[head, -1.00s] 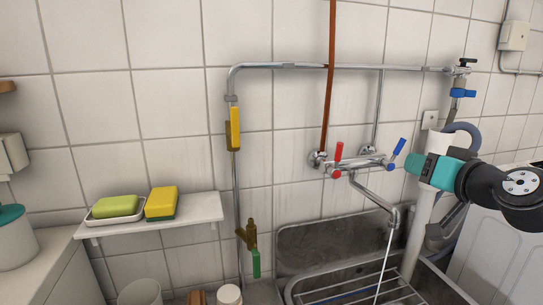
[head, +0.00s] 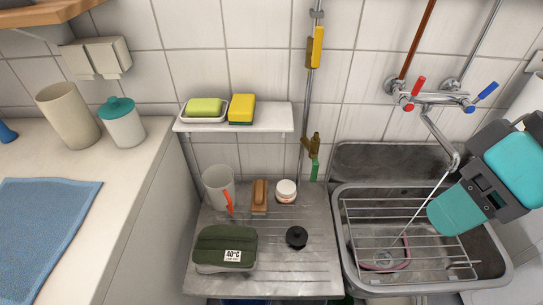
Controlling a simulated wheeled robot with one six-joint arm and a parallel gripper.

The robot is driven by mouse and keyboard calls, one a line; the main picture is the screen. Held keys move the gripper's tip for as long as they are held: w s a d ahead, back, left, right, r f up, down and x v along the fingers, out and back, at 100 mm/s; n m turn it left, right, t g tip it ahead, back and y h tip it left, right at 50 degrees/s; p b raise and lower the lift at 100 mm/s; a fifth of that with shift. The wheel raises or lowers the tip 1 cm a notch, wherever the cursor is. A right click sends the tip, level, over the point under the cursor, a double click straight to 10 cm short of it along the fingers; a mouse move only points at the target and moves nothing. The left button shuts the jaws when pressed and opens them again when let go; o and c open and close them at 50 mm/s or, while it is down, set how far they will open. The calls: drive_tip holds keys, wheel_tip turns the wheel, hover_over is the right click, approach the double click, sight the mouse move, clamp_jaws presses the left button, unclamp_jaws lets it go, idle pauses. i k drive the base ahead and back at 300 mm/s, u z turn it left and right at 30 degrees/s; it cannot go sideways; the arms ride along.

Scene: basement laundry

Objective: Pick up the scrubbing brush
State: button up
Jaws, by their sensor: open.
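A brown, wooden-looking block (head: 259,195), which may be the scrubbing brush, sits near the back of the ribbed metal drainboard (head: 270,275) in the head view. Its bristles cannot be made out. It stands between a whitish cup (head: 216,184) and a small white-lidded jar (head: 286,190). My gripper (head: 485,190), teal and dark grey, is at the right edge, in front of the sink and well to the right of the block. It is open, and nothing shows held in it; its fingertips are not clear.
A green pouch (head: 215,243) marked 40°C and a black knob-like piece (head: 297,237) lie in front of the block. A wall shelf (head: 270,117) with soap and sponge is above. The sink (head: 350,270) has a wire rack, with water running from the tap.

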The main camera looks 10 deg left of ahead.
sight(259, 202)
drive_tip(key=u, duration=0.5)
drive_tip(key=k, duration=1.15)
drive_tip(key=u, duration=1.45)
drive_tip(key=i, duration=1.05)
drive_tip(key=z, duration=0.55)
